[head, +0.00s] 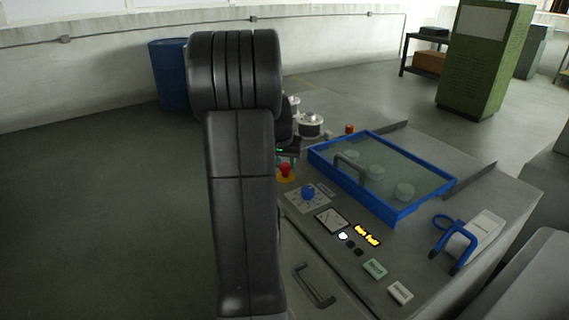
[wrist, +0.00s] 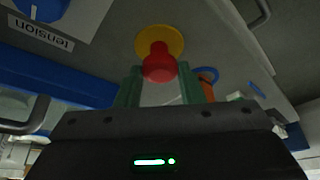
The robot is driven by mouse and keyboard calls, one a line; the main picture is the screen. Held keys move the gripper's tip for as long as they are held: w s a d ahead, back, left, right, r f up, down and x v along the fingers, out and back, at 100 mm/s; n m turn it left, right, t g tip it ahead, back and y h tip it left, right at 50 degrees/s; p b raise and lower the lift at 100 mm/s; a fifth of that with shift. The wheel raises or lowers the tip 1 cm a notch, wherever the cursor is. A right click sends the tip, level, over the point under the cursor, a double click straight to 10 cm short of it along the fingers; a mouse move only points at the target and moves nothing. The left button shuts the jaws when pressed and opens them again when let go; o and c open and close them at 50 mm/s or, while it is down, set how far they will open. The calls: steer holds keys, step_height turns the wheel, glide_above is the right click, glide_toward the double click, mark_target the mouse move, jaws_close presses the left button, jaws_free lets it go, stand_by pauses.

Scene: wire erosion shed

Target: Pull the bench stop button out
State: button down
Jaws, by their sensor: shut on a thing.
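The bench stop button is a red mushroom head (head: 285,170) on a yellow round plate (head: 284,179), at the left edge of the grey bench in the head view. In the wrist view the red button (wrist: 159,62) stands out from its yellow plate (wrist: 173,36). My gripper (wrist: 160,76) has its two green fingers on either side of the red head and is shut on it. In the head view my arm hides most of my gripper, and only its dark body shows just above the button.
A blue knob (head: 308,192) labelled tension sits close to the button. A blue-framed clear lid (head: 395,212) with a grey handle lies to the right. Wire spools (head: 311,124) and an orange-red knob (head: 349,129) stand behind. A blue drum (head: 168,75) stands by the wall.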

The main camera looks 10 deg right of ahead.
steer(key=c, duration=1)
jaws_free()
steer(key=shift+r, duration=0.25)
steer(key=shift+o, duration=0.2)
steer(key=v, duration=1.3)
steer(key=shift+s+r, duration=0.2)
steer(key=shift+r, duration=0.1)
steer(key=x, duration=1.3)
steer(key=shift+w+f, duration=0.15)
steer(key=shift+f, duration=0.1)
steer(key=shift+f+b, duration=0.35)
steer(key=shift+f, duration=0.3)
